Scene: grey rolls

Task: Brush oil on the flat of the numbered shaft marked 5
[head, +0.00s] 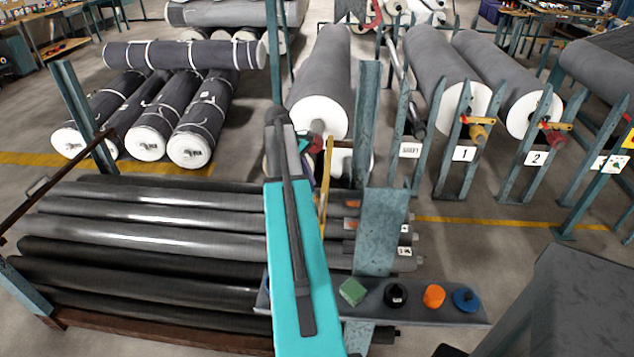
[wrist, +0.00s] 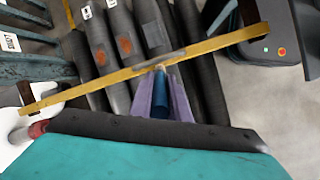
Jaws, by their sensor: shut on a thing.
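My gripper (wrist: 162,100) shows in the wrist view as two purple fingers shut on a blue-handled brush (wrist: 160,90). The brush's pale tip points away from me and overlaps the yellow bar in the picture; I cannot tell whether it touches anything. Dark grey shafts lie beyond the fingers. Two of them carry orange-brown patches (wrist: 125,46) and white tags near their ends. In the head view the stacked shafts (head: 150,220) lie left of my arm, with tagged ends (head: 404,251) to its right. The tag numbers are too small to read, so I cannot pick out shaft 5.
A yellow bar (wrist: 100,82) crosses in front of the shafts. A shelf right of my arm holds a green block (head: 352,291), a black pot (head: 396,295), an orange item (head: 433,296) and a blue item (head: 466,299). Teal posts (head: 380,230) stand close by.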

